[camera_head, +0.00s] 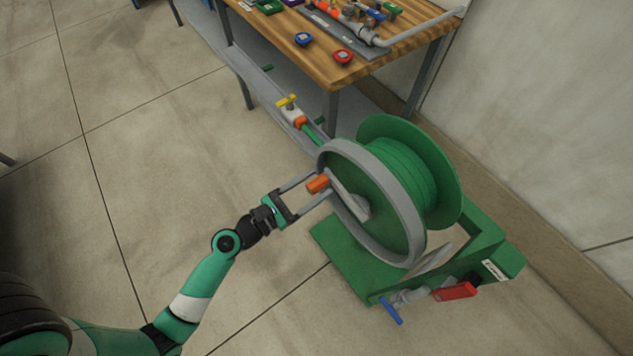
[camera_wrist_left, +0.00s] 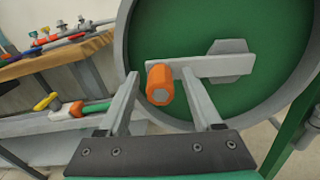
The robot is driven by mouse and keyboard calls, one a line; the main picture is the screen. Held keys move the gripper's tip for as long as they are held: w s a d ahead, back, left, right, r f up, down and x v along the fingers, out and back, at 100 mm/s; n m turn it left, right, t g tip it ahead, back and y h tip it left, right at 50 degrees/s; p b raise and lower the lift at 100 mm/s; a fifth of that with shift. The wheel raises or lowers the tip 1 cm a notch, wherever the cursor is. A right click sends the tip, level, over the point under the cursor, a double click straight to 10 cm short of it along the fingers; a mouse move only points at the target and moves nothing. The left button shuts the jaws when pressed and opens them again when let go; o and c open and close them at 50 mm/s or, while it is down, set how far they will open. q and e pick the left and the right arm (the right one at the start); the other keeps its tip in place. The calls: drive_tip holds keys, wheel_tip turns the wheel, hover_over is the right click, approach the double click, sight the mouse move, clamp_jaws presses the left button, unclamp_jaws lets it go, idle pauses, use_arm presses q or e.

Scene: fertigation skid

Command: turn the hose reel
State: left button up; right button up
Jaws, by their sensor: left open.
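The green hose reel (camera_head: 408,178) stands on a green base on the floor, with a grey rim facing my arm. An orange crank handle (camera_head: 318,183) sticks out from a grey crank arm (camera_head: 350,198) on the reel's face. My left gripper (camera_head: 312,190) is open, its two fingers pointing at the reel with the handle at their tips. In the left wrist view the orange handle (camera_wrist_left: 160,84) shows between the two fingers (camera_wrist_left: 165,90), nearer the left one. I cannot tell whether either finger touches it. My right gripper is not in view.
A wooden workbench (camera_head: 322,70) with pipe fittings and a blue and a red gauge stands behind. A blue lever (camera_head: 391,311) and red part (camera_head: 455,292) are at the base.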

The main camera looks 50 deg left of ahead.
use_arm(q)
drive_tip(key=shift+w, duration=0.4)
clamp_jaws()
idle(1.2)
